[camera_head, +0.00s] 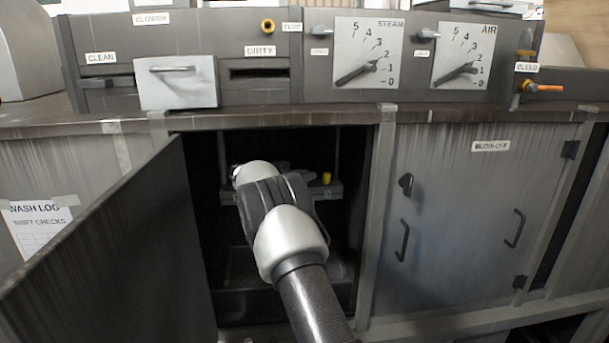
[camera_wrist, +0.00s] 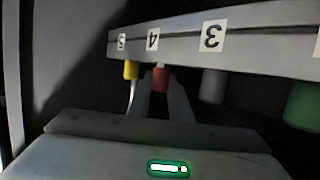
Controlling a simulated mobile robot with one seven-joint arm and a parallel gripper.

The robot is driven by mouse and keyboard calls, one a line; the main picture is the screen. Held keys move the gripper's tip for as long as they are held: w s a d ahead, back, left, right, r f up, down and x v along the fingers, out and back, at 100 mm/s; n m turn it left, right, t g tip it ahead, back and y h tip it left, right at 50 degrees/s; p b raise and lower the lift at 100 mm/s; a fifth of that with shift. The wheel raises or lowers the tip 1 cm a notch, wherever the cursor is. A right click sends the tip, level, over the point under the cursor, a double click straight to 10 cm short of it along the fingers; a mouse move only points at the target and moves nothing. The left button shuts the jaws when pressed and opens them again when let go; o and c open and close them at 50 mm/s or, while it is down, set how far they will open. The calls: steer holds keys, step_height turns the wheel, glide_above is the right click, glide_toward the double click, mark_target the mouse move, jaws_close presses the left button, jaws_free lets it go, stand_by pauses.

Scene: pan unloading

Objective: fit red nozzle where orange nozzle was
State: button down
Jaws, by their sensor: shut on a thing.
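My arm reaches into the open dark cabinet in the head view, where my gripper is hidden. In the wrist view my gripper (camera_wrist: 161,88) is shut on the red nozzle (camera_wrist: 161,76), with a finger on either side. The red nozzle is under the grey rack (camera_wrist: 262,57), below the label 4, which appears upside down. I cannot tell whether it is seated in the rack. An orange nozzle-like piece (camera_head: 545,88) sticks out at the BLEED fitting in the head view.
In the rack, a yellow nozzle (camera_wrist: 131,70) hangs at 5, close beside my fingers, a grey nozzle (camera_wrist: 212,86) near 3, and a green one (camera_wrist: 303,106) at the right. The cabinet door (camera_head: 125,250) stands open at the left. The BLOW-OFF door (camera_head: 460,220) is shut.

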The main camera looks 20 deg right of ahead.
steer(key=shift+f, duration=0.25)
steer(key=c, duration=1.5)
jaws_free()
steer(key=shift+c, duration=0.2)
steer(key=b+v, duration=0.1)
steer(key=v, duration=1.1)
